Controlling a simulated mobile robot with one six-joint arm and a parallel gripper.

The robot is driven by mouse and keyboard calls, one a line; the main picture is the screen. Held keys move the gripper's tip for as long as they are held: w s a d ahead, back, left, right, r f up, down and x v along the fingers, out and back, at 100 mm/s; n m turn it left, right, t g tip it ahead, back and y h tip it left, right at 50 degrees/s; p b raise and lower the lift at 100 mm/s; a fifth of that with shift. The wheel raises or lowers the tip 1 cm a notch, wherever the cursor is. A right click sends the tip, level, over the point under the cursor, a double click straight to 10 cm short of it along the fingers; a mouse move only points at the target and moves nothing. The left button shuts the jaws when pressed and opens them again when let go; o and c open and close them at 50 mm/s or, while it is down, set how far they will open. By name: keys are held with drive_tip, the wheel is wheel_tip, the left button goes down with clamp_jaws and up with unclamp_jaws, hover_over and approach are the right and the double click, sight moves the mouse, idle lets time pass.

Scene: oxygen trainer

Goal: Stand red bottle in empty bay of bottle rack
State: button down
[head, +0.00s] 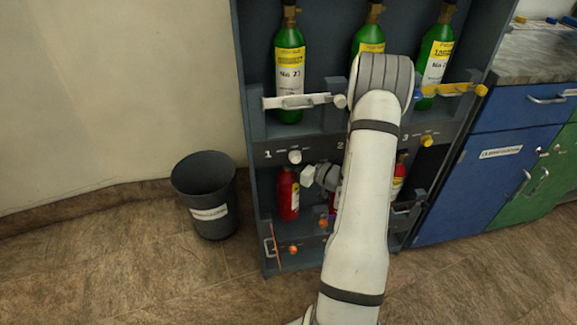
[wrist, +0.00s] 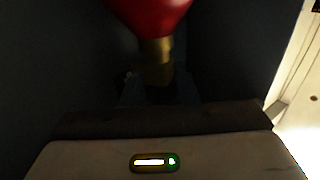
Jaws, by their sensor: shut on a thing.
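A red bottle (head: 288,196) is upright in the lower bay marked 1 of the dark bottle rack (head: 243,75). My gripper (head: 307,175) is at the upper right of this bottle, and its fingers are hard to make out in the head view. In the wrist view a red bottle (wrist: 150,12) with a brass neck (wrist: 156,62) is in front of my gripper, between dark walls. My gripper is shut on the red bottle. The bottle's base and its contact with the bay floor are not clear.
Another red bottle (head: 399,178) stands in lower bay 3. My arm hides most of bay 2. Green bottles (head: 290,70) stand in the upper row behind bars (head: 300,101). A dark bin (head: 207,195) is left of the rack; blue drawers (head: 490,150) are at right.

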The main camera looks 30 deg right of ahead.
drive_tip(key=shift+f+b, duration=0.7)
drive_tip(key=shift+f, duration=1.05)
drive_tip(key=c, duration=1.1)
unclamp_jaws()
drive_tip(key=shift+f, duration=0.1)
drive_tip(key=shift+s+d, duration=0.1)
drive_tip(key=shift+s, duration=0.05)
drive_tip(key=p+v, duration=0.2)
drive_tip(key=v, duration=0.9)
drive_tip(key=shift+s+d, duration=0.1)
drive_tip(key=shift+s, duration=0.2)
